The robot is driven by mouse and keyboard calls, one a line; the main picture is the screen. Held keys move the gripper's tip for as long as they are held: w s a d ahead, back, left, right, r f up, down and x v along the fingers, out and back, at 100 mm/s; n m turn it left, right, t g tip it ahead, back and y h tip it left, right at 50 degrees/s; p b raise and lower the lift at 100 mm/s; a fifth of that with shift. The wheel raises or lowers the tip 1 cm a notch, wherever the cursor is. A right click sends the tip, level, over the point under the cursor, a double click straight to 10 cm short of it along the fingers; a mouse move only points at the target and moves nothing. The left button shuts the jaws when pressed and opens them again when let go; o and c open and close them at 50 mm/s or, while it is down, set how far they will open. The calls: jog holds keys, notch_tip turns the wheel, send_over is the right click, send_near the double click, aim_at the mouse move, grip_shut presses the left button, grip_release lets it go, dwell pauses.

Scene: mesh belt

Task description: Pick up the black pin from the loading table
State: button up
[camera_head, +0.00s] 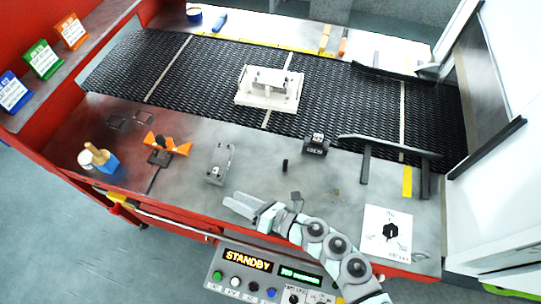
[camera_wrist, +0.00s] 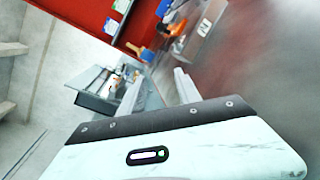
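A small black pin (camera_head: 285,164) stands on the grey loading table (camera_head: 255,160), right of the grey metal fixture, in the head view. My gripper (camera_head: 232,202) is at the table's front edge, to the left of and nearer the front than the pin, and apart from it. Its two pale fingers are spread with nothing between them; they also show in the wrist view (camera_wrist: 160,82). The wrist view looks sideways past the table, and I cannot make out the pin there.
A grey metal fixture (camera_head: 220,162) and a small black block device (camera_head: 316,145) flank the pin. Behind is a black mesh belt (camera_head: 205,75) carrying a white fixture (camera_head: 268,100). An orange-and-black clamp (camera_head: 168,148) and blue cup (camera_head: 106,164) stand left. A control panel (camera_head: 262,275) is in front.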

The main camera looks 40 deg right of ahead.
aim_at(286, 165)
jog(key=s+d+n+h, duration=0.1)
jog(key=d+h, duration=0.1)
jog(key=d, duration=0.4)
jog(key=s+d+n+g+h+p, duration=0.1)
jog(key=s+d+h, duration=0.1)
jog(key=d, duration=0.4)
jog(key=s+d+n+h+p, duration=0.1)
jog(key=s+d+h, duration=0.1)
jog(key=d, duration=0.4)
jog(key=shift+d+r+g+h, duration=0.1)
jog(key=shift+r+g+h, duration=0.3)
jog(key=shift+h, duration=0.4)
jog(key=shift+d+n, duration=0.25)
jog(key=shift+n, duration=0.05)
jog(key=x, duration=0.4)
jog(key=shift+w+p, duration=0.2)
jog(key=shift+p, duration=0.2)
jog(key=shift+w+f, duration=0.35)
jog(key=shift+w, duration=0.2)
jog(key=x, duration=0.2)
jog(key=p+x, duration=0.1)
jog(key=x, duration=0.1)
jog(key=shift+d+r, duration=0.1)
jog(key=shift+d, duration=0.15)
jog(key=shift+w+f+p, duration=0.3)
jog(key=shift+w+f, duration=0.05)
jog(key=shift+w, duration=0.05)
jog(key=shift+c, duration=0.2)
grip_shut()
